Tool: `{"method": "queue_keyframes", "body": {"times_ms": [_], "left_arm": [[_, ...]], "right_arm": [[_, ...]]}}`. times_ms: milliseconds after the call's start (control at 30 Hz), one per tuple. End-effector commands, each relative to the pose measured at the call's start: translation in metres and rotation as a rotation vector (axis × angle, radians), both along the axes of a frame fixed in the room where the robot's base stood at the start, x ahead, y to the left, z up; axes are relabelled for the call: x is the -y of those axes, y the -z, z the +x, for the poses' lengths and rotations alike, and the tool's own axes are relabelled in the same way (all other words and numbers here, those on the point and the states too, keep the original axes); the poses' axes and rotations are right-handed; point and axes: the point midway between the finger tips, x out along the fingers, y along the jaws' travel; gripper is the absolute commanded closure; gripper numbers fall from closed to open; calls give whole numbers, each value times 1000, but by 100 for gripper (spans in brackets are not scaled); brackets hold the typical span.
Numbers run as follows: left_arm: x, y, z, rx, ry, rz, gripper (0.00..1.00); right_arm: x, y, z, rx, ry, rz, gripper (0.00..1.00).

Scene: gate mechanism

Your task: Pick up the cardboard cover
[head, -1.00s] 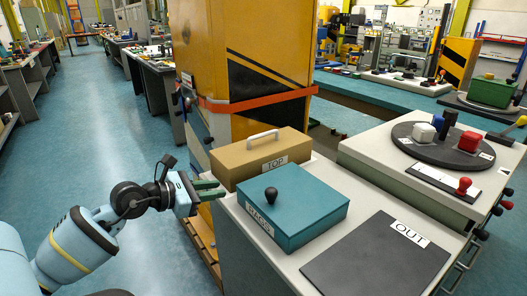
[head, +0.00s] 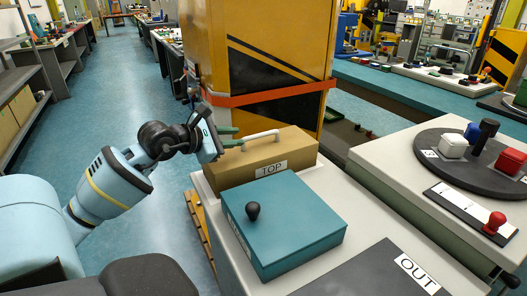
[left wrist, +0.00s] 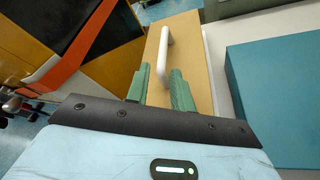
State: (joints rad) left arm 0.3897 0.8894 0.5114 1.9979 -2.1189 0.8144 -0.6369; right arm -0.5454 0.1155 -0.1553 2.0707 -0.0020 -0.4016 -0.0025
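The cardboard cover (head: 228,174) is a tan box lid with a white handle (head: 262,138) on top and a label reading TOP. It sits at the back left of the white counter, behind the teal box. My left gripper (head: 232,137) is over the left end of the cover, close to the handle. In the left wrist view its two green fingers (left wrist: 160,85) are apart, and the white handle (left wrist: 165,45) shows beyond and between their tips. Nothing is held. My right gripper is not in view.
A teal box (head: 300,222) with a black knob and a RAGS label stands directly in front of the cover. A black OUT mat (head: 370,275) lies nearer. A yellow cabinet (head: 215,60) with an orange band rises behind. A turntable (head: 480,170) is at right.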

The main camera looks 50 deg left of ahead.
Motion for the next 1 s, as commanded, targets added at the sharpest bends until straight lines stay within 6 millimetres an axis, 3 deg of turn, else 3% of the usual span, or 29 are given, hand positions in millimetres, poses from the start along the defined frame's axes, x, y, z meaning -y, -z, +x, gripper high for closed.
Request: {"method": "queue_keyframes", "body": {"times_ms": [200, 533, 1000], "left_arm": [[1, 5, 18, 1, -1, -1, 77], [2, 8, 26, 2, -1, -1, 77], [7, 23, 69, 1, -1, -1, 77]], "right_arm": [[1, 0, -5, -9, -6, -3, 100], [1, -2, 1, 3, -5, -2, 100], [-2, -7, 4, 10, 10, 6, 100]]}}
